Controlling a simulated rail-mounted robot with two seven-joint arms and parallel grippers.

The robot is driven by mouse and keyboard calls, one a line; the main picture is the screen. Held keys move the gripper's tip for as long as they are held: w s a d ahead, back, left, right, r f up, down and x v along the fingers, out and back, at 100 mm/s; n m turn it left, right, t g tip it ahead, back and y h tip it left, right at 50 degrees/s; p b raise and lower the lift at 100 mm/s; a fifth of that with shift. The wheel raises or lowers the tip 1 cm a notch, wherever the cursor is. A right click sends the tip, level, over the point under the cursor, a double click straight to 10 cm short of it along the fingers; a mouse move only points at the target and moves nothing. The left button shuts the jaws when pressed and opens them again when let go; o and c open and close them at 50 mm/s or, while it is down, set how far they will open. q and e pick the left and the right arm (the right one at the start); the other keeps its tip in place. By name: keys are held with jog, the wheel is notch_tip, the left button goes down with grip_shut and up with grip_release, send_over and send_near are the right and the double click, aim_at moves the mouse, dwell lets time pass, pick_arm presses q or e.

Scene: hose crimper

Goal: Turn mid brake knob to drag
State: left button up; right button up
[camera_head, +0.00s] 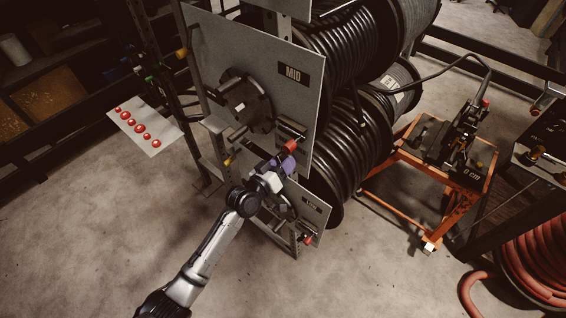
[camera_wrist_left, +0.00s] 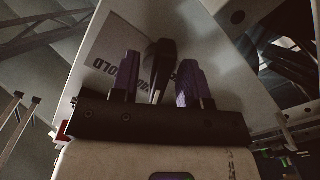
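The mid reel's grey side plate (camera_head: 245,62) carries a "MID" label (camera_head: 293,73). A red-ended brake knob (camera_head: 290,146) is at its lower right corner. My left gripper (camera_head: 282,162), with purple fingers, is right at this knob, just below it and partly hiding the parts there. In the left wrist view, my two fingers (camera_wrist_left: 158,84) stand apart with a dark handle (camera_wrist_left: 160,62) between them. A gap shows on the handle's left side; contact on the right cannot be told. A pale label (camera_wrist_left: 110,45) with upside-down "HOLD" lettering lies behind. My right gripper is not in view.
A lower reel plate (camera_head: 310,207) with another red knob (camera_head: 307,239) is close below my left gripper. Black hose reels (camera_head: 350,150) are behind the plates. An orange stand (camera_head: 455,180) with a crimper is to the right. The floor in front is clear.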

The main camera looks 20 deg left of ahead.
pick_arm(q)
jog(key=p+v, duration=0.1)
jog(key=v, duration=1.3)
dwell(0.3)
